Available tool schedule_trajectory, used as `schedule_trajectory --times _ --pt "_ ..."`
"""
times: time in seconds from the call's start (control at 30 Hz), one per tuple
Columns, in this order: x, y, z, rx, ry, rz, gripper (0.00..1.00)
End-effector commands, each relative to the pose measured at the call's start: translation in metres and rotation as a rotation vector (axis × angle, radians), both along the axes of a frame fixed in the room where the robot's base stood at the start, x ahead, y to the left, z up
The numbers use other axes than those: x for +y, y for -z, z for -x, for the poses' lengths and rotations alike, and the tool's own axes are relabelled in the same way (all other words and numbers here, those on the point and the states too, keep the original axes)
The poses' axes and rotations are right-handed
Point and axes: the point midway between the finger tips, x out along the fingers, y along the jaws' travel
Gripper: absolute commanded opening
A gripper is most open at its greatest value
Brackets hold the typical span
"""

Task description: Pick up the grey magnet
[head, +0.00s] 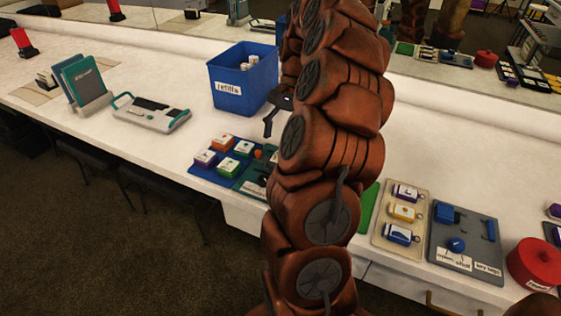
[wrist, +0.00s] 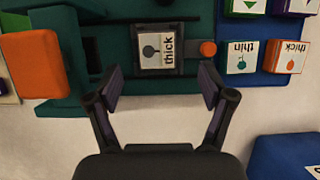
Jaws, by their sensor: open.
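My gripper (wrist: 160,88) is open and empty in the wrist view, its two dark fingers spread over the white counter. Just beyond the fingertips, a card marked "thick" (wrist: 159,48) with a dark grey frame sits on a dark green board (wrist: 110,50). I cannot tell for sure whether this dark-framed piece is the grey magnet. An orange round knob (wrist: 208,48) is to its right. In the head view my gripper (head: 275,117) hangs above the counter by the blue bin, partly hidden by my arm. My arm also hides part of the green board.
A blue tray (wrist: 240,62) with several labelled blocks adjoins the board. An orange block (wrist: 35,65) is at the left of the wrist view. The blue "refills" bin (head: 228,100) stands behind. Trays (head: 400,250) and a red pot (head: 535,262) are on the right.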

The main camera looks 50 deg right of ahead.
Motion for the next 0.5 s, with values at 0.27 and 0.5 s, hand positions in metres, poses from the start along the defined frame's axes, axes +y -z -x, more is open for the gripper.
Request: schedule_trajectory --times 0.27,0.5 --pt "0.01 0.021 0.008 0.001 -0.001 -0.002 0.81" --pt "0.018 0.041 0.01 0.001 -0.001 -0.002 0.81"
